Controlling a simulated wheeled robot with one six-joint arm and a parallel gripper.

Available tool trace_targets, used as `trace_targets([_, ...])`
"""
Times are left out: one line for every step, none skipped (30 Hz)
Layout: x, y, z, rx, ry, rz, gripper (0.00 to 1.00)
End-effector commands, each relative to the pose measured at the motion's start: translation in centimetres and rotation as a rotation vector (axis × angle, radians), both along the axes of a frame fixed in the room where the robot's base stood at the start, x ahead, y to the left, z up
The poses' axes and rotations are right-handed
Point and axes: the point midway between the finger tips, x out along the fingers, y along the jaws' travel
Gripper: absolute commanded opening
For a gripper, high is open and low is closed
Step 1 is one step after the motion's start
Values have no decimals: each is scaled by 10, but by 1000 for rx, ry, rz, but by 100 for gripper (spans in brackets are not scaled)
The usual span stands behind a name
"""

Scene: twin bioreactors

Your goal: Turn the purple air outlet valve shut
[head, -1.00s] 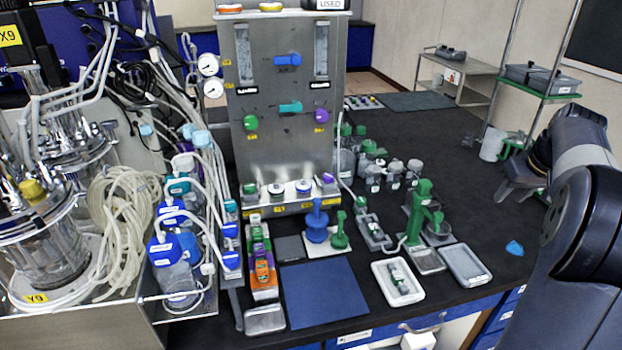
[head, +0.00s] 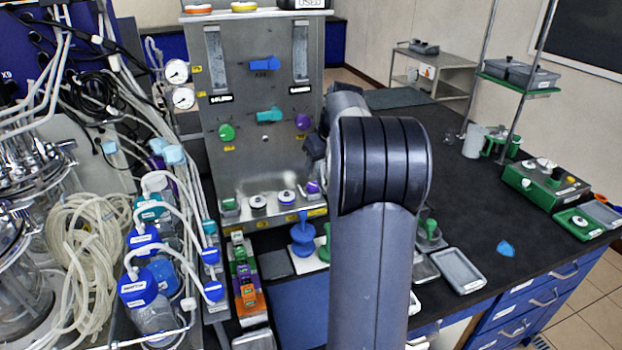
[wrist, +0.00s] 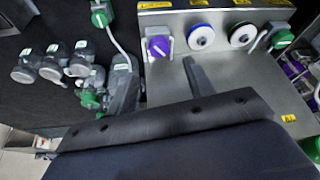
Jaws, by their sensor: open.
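A purple knob (head: 303,121) is on the right of the upright steel panel. Another purple knob (head: 313,187) is at the right end of the panel's lower ledge; the wrist view shows it in a square bracket (wrist: 159,46). I cannot read which one is the air outlet valve. My gripper (head: 313,148) is in front of the panel's right side, between the heights of the two knobs, and is partly hidden by my arm. In the wrist view one dark finger points towards the ledge, apart from the purple knob. The gripper is open and empty.
The ledge also carries a white-and-blue knob (head: 286,197), a white-and-black knob (head: 258,201) and a green knob (head: 229,204). A blue stand (head: 303,238) is below. Small capped bottles (wrist: 52,65) are beside the panel. Tubing and bottles crowd the left.

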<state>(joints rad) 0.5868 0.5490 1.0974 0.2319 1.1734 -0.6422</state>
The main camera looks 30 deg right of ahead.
Motion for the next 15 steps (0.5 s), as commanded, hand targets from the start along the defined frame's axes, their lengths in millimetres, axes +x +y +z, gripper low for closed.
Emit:
trace_targets([4,1,-10,3,3,1,50])
trace_targets([6,1,-16,3,4,1,50])
trace_targets([9,1,-23,2,3,1,50])
trace_targets([11,1,-28,3,4,0,50])
trace_targets([14,0,-34,3,4,0,50])
trace_targets([16,0,-40,2,3,0,50])
trace_targets([18,0,-44,2,3,0,50])
trace_targets([20,0,-49,2,2,0,50])
trace_targets([22,0,-53,2,2,1,50])
trace_targets([24,0,-57,1,1,0,50])
trace_targets([25,0,-59,1,1,0,50])
trace_targets([26,0,-63,1,1,0,50])
trace_targets([27,0,-65,1,1,0,50])
trace_targets([28,0,-67,1,1,0,50])
trace_targets([29,0,-68,0,0,0,50])
